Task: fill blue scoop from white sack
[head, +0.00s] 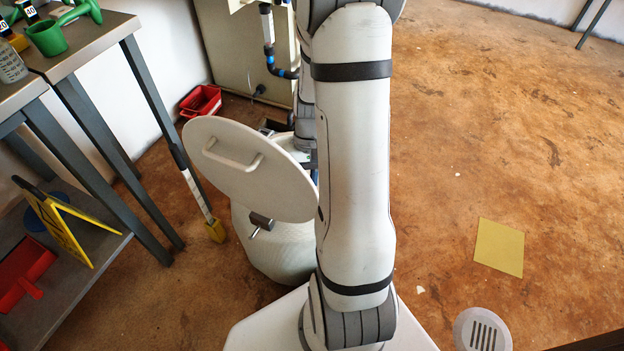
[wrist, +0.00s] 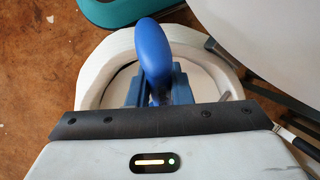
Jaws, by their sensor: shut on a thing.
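My gripper (wrist: 158,92) is shut on the blue scoop (wrist: 151,48) in the wrist view. The scoop's rounded blue part points up in the picture; its lower part is hidden behind the jaws and my wrist. Below it is a round white opening with a thick pale rim (wrist: 93,75), which I take for the white sack. Pale material shows inside. I cannot tell whether the scoop touches it. In the head view the white rounded body (head: 280,250) stands on the floor, partly hidden by my arm. My gripper is hidden there.
A large round white lid (head: 238,185) with a handle stands tilted over the white body; it also fills the wrist view's upper right (wrist: 275,35). A grey table (head: 95,35) stands at left. A teal object (wrist: 125,8) lies beyond the rim. Floor at right is mostly free.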

